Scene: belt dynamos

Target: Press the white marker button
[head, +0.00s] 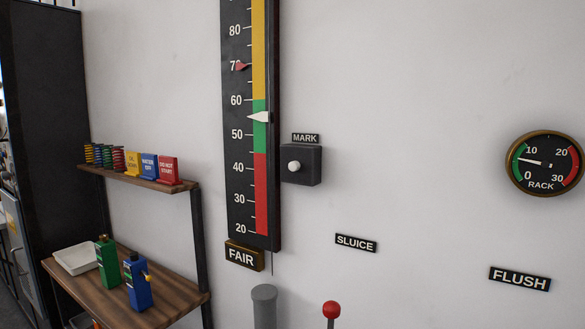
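The white marker button (294,166) sticks out from the front of a dark grey box (312,168) on the wall, just right of the tall gauge. A small black plate reading MARK (305,138) is above the box. The tall gauge (241,150) has a scale with yellow, green and red bands. A white pointer (259,117) stands in the green band, between 50 and 60, and a red marker (242,66) is near 70. My gripper is not in view, and nothing covers the button.
A wooden shelf (130,178) with coloured spools and tent signs is at left, above a wooden table (165,300) with a green bottle, a blue bottle and a white tray. A grey cylinder (264,305) and a red-knobbed lever (331,311) stand below. A round RACK dial (545,163) is at right.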

